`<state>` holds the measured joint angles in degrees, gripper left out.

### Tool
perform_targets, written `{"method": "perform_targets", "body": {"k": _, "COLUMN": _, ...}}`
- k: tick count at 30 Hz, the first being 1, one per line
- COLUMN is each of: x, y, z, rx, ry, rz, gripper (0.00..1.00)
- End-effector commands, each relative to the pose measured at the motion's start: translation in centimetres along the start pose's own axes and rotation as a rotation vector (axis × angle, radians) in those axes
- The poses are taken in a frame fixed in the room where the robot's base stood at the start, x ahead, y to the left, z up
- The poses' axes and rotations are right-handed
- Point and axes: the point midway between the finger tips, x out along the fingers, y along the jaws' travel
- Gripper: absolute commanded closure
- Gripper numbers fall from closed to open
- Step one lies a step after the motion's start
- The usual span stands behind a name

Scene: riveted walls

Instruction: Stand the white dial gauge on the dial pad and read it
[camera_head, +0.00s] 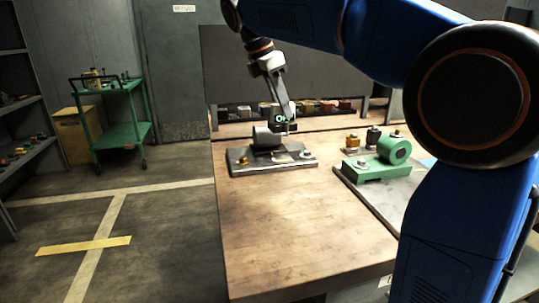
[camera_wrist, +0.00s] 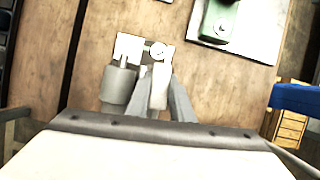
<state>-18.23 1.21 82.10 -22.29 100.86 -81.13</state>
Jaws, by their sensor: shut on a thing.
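My gripper (camera_wrist: 160,88) is shut on the white dial gauge (camera_wrist: 158,94), whose pale body shows between the two grey fingers in the wrist view. A small round white face (camera_wrist: 159,51) shows just beyond the fingertips. In the head view my gripper (camera_head: 287,127) is above a grey metal plate (camera_head: 240,165) on the wooden bench, close to a grey cylinder (camera_head: 265,137). The cylinder also shows left of the fingers in the wrist view (camera_wrist: 118,85). The gauge is too small to make out in the head view. I cannot tell which surface is the dial pad.
A green fixture (camera_head: 375,170) with a round drum stands on another plate to the right, with small parts behind it. Small bins (camera_head: 325,106) line the bench's back. The front of the bench (camera_head: 290,230) is clear. A green cart (camera_head: 125,135) stands left.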

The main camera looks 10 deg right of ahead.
Motion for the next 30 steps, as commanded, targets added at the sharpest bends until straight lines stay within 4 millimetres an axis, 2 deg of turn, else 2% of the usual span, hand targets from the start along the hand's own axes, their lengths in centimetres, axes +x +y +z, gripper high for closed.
{"method": "perform_targets", "body": {"k": 10, "x": 4.5, "y": 0.0, "z": -1.5, "rx": -0.003, "ry": -0.001, "rz": -0.001, "gripper": 1.00}}
{"method": "perform_targets", "body": {"k": 17, "x": 5.7, "y": 0.1, "z": -2.1, "rx": -0.002, "ry": -0.001, "rz": 0.000, "gripper": 1.00}}
{"method": "perform_targets", "body": {"k": 26, "x": 9.0, "y": 0.0, "z": -3.4, "rx": -0.002, "ry": -0.001, "rz": 0.000, "gripper": 1.00}}
{"method": "perform_targets", "body": {"k": 30, "x": 9.2, "y": 0.1, "z": -3.5, "rx": -0.001, "ry": -0.001, "rz": 0.002, "gripper": 1.00}}
